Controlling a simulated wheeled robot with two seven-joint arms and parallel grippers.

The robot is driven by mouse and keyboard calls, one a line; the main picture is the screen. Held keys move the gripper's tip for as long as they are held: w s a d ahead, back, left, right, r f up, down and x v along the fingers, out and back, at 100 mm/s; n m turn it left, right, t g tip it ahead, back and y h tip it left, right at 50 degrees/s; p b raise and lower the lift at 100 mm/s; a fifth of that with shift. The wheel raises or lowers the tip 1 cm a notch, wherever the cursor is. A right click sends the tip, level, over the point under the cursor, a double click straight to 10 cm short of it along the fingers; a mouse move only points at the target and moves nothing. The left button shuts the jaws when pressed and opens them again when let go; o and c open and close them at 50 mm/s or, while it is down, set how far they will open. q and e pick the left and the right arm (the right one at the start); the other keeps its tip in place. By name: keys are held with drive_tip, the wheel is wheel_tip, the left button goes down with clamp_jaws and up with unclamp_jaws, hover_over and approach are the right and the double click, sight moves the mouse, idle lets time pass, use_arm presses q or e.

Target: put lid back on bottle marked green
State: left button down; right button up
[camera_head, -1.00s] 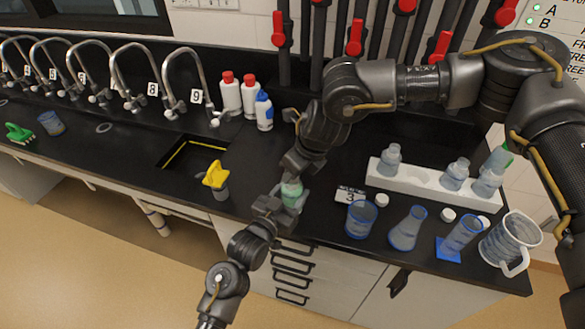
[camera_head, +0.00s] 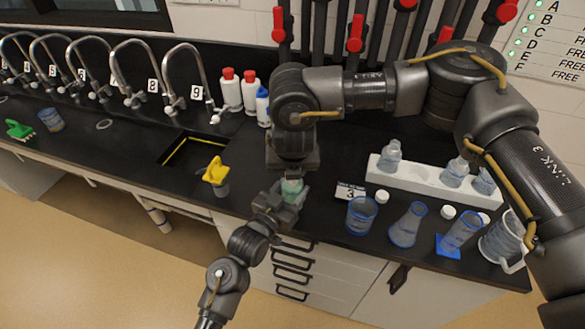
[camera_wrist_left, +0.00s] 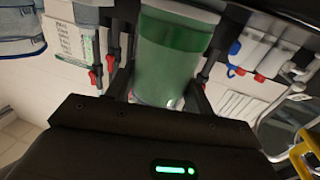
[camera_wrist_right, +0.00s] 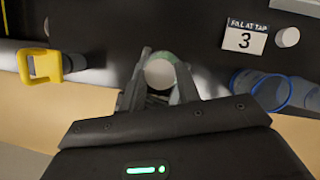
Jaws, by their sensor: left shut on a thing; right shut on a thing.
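The green-marked bottle (camera_head: 291,187) is clear with a green band and stands roughly upright in my left gripper (camera_head: 277,204), near the counter's front edge. The left wrist view shows its green band (camera_wrist_left: 172,48) between the shut fingers. My right gripper (camera_head: 292,166) points down directly above the bottle. In the right wrist view it is shut on a round white lid (camera_wrist_right: 160,73), with the bottle's green showing around and below it. The head view hides the lid, and I cannot tell whether it touches the bottle's mouth.
A white rack (camera_head: 420,183) with bottles stands right. Several white lids, including one near the "3" card (camera_head: 350,191), lie before it. Blue beaker (camera_head: 361,214), flask (camera_head: 407,226) and cylinder (camera_head: 461,232) are near the front edge. A yellow-topped object (camera_head: 216,172) stands left, by the sink.

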drive_tip(key=m, duration=0.1)
drive_tip(key=m+h, duration=0.1)
drive_tip(key=m, duration=0.1)
drive_tip(key=m+h, duration=0.1)
drive_tip(key=m, duration=0.1)
drive_tip(key=shift+w+a, duration=0.1)
drive_tip(key=shift+a, duration=0.25)
drive_tip(key=m+g+h, duration=0.1)
drive_tip(key=m, duration=0.2)
drive_tip(key=shift+w+a, duration=0.1)
drive_tip(key=m, duration=0.2)
drive_tip(key=m+g+h, duration=0.1)
drive_tip(key=m, duration=0.2)
drive_tip(key=shift+w+a+g, duration=0.1)
drive_tip(key=shift+g, duration=0.2)
drive_tip(key=o, duration=0.9)
drive_tip(key=shift+r, duration=2.25)
